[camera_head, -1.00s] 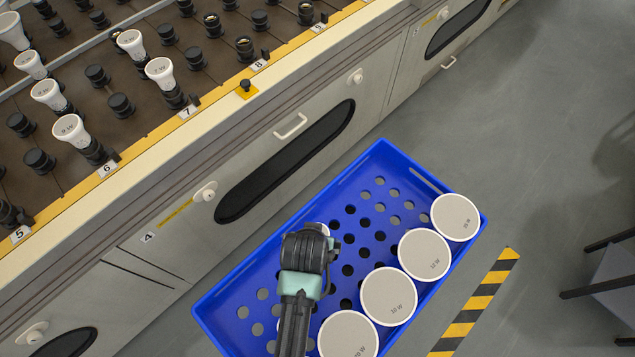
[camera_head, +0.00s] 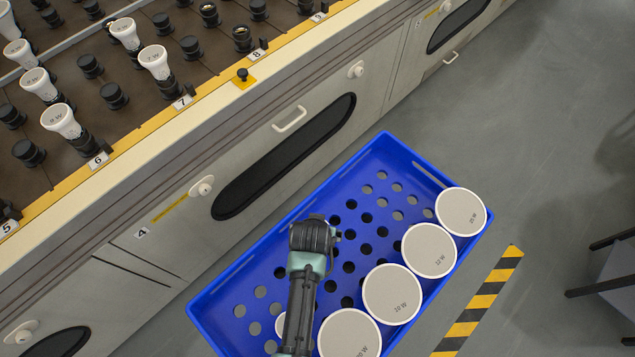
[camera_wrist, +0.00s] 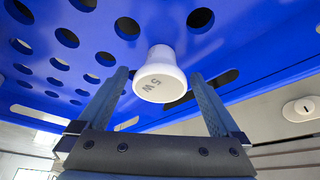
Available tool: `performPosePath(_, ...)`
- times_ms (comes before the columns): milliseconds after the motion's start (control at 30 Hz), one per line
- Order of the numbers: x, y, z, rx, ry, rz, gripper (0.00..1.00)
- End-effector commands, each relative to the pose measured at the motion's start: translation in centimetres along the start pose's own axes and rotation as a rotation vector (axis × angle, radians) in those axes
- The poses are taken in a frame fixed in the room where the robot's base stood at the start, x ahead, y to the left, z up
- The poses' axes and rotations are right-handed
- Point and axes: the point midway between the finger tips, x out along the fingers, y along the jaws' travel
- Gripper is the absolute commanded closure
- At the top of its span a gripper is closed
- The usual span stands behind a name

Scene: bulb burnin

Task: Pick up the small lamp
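A small white lamp (camera_wrist: 161,76) marked 5 W stands in the blue crate (camera_head: 228,273), its round face toward the wrist camera. In the wrist view my gripper (camera_wrist: 158,74) is open, with one finger on each side of this lamp and a visible gap on both sides. In the head view my gripper (camera_head: 313,238) points down over the middle of the crate and hides that lamp. Another small white lamp (camera_head: 281,325) shows partly beside my arm, near the crate's lower left.
Large round white lamps (camera_head: 392,294) line the crate's right side. A grey bench (camera_head: 290,123) runs along the crate's left, with black sockets and several white lamps (camera_head: 154,62) on top. A striped floor marking (camera_head: 477,305) lies right of the crate.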

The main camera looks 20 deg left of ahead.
Motion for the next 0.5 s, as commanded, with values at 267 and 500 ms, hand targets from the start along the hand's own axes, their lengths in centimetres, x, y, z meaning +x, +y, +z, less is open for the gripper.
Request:
performPosePath(267,-0.03,0.00,0.03,0.000,0.000,0.000,0.49)
performPosePath(500,-0.04,0.01,0.00,0.000,0.000,0.000,0.83)
